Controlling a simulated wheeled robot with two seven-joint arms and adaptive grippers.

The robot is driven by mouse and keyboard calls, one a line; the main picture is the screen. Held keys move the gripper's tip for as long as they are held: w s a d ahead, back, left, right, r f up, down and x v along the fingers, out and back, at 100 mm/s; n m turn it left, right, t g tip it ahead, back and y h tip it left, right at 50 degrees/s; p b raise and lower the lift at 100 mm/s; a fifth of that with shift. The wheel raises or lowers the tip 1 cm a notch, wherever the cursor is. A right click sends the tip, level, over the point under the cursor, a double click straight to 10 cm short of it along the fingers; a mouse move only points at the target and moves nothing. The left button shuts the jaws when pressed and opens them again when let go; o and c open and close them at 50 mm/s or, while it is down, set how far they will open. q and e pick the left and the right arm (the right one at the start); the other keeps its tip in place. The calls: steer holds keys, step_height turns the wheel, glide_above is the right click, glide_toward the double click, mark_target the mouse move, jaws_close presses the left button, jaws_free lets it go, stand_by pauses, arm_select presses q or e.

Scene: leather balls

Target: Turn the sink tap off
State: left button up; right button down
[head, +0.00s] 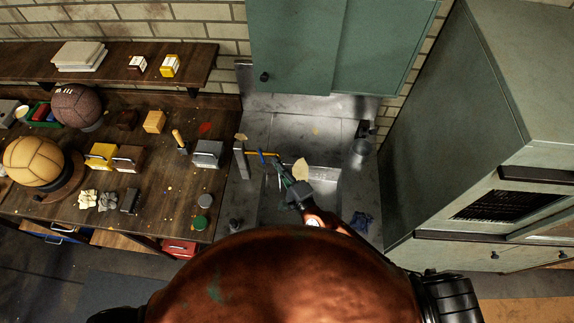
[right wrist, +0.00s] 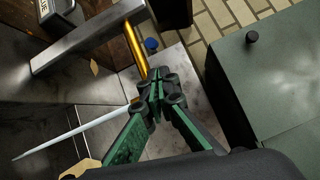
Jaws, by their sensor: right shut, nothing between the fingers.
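The sink (head: 345,200) is a grey metal basin and counter under green cabinets in the head view. The tap shows as a thin orange-gold pipe (head: 268,153) at its left, with a small blue knob (head: 261,157). In the right wrist view the gold pipe (right wrist: 134,48) runs down towards my fingers, and the blue knob (right wrist: 151,44) sits just beyond it. A thin pale streak (right wrist: 75,132), like running water, runs down-left from near the fingertips. My right gripper (head: 281,172) is shut and empty, its tips (right wrist: 158,92) close to the pipe's end; contact is unclear. My left gripper is out of view.
A grey metal bar (head: 241,161) stands left of the tap. A wooden workbench (head: 150,205) with balls and boxes is at left. A tall green cabinet (head: 440,130) closes the right side.

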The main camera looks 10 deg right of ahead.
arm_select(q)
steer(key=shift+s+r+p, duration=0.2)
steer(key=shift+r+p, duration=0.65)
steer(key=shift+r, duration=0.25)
arm_select(e)
steer(key=a, duration=0.1)
steer(key=s+a, duration=0.1)
steer(key=a, duration=0.3)
steer(key=shift+s+r, duration=0.25)
steer(key=shift+s, duration=0.05)
arm_select(q)
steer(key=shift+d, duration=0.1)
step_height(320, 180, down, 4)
steer(key=b, duration=0.3)
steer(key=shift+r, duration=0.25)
arm_select(e)
steer(key=v, duration=1.1)
steer(key=shift+s+f, duration=0.3)
steer(key=shift+s, duration=0.05)
